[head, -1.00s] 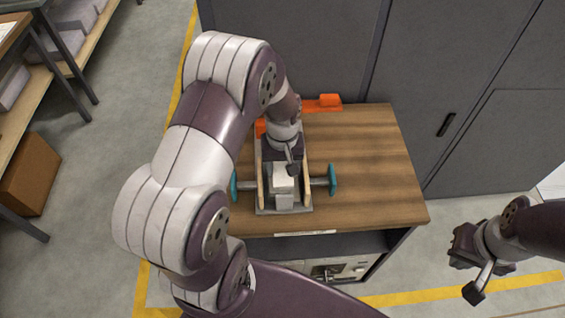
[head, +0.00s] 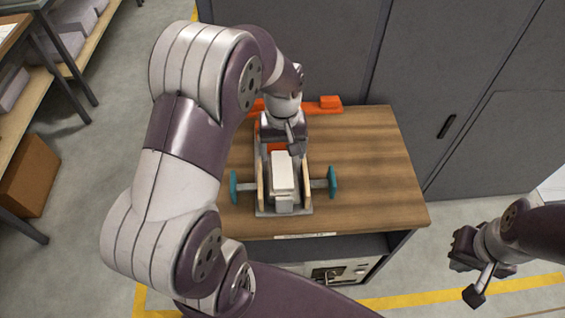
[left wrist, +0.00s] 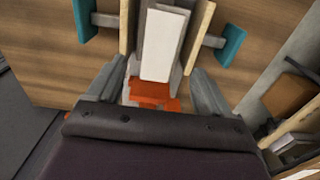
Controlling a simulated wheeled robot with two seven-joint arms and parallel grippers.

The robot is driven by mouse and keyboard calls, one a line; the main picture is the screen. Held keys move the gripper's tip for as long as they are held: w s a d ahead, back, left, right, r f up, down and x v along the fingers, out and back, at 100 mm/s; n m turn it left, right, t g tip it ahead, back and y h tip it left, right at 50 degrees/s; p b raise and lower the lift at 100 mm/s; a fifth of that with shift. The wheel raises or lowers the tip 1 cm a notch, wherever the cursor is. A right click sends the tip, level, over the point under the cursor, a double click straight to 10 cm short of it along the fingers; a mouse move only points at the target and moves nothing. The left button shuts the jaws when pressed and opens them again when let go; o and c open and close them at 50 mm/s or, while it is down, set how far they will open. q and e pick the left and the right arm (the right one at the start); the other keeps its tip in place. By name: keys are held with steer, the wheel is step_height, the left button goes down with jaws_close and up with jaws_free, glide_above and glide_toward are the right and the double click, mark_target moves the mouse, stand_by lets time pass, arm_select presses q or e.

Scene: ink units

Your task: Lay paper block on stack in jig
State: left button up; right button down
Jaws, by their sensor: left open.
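The jig (head: 262,207) stands on the wooden cabinet top, with wooden side walls and a teal-ended clamp on each side. A white paper block (head: 284,170) lies lengthwise between its walls, with a grey piece (head: 284,204) at its near end. In the left wrist view the paper block (left wrist: 164,45) lies ahead of the fingers, apart from them. My left gripper (head: 291,143) is over the far end of the jig, open and empty. Any sheets beneath the block are hidden. My right gripper (head: 470,275) hangs away at the right; its jaw state is unclear.
An orange part (head: 330,102) lies behind the jig, and orange shows inside its far end. The wooden top (head: 375,165) is clear to the right. Grey cabinets (head: 300,50) stand close behind. A shelf with boxes is at the far left.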

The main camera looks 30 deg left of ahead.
arm_select(q)
step_height(320, 180, up, 4)
steer(key=s+d+f+m+t, duration=0.1)
steer(key=s+d+m, duration=0.4)
steer(key=s, duration=0.4)
steer(key=shift+d+f+m, duration=0.15)
steer(key=shift+f+m, duration=0.2)
steer(key=shift+m, duration=0.45)
